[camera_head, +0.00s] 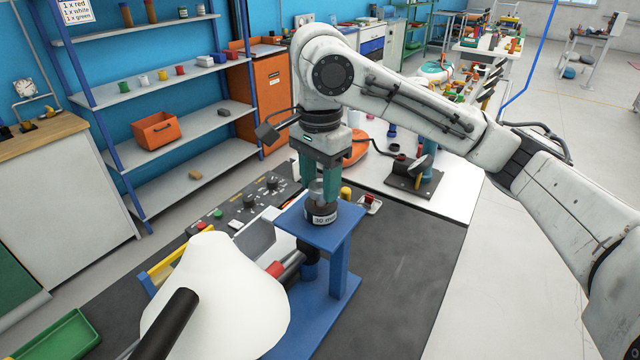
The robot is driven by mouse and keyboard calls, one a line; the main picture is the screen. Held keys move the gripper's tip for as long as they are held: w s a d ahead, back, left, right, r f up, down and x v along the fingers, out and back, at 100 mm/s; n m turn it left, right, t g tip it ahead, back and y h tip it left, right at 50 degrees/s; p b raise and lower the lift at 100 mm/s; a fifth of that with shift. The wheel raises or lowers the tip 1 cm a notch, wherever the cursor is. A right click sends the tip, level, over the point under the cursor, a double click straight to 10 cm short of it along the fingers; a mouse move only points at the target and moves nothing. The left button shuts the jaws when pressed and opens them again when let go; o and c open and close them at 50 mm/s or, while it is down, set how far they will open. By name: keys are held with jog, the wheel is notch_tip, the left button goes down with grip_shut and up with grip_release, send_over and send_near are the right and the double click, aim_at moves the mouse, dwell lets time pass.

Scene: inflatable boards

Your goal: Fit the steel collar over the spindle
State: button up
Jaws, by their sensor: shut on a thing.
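My gripper (319,193) points down over a small blue stand (343,237), its two green fingers shut on a shiny steel piece (316,190), which looks like the steel collar. The fingers cover much of it. Directly below, a dark round piece with a white label reading about "30 mm" (321,215) sits on the stand's top plate. The steel piece is right above or touching it; I cannot tell which. No spindle can be made out clearly; it may be hidden by the fingers and the steel piece.
A large white rounded shape (225,300) with a black tube (165,325) fills the front left. A control panel with knobs (250,200) lies behind the stand. A green tray (62,335) is at lower left. The dark bench top (410,255) is clear to the right.

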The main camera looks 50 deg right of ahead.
jog(key=shift+f, duration=0.55)
jog(key=shift+f, duration=0.35)
jog(key=shift+f, duration=0.15)
jog(key=o, duration=1.1)
notch_tip(320, 180, up, 13)
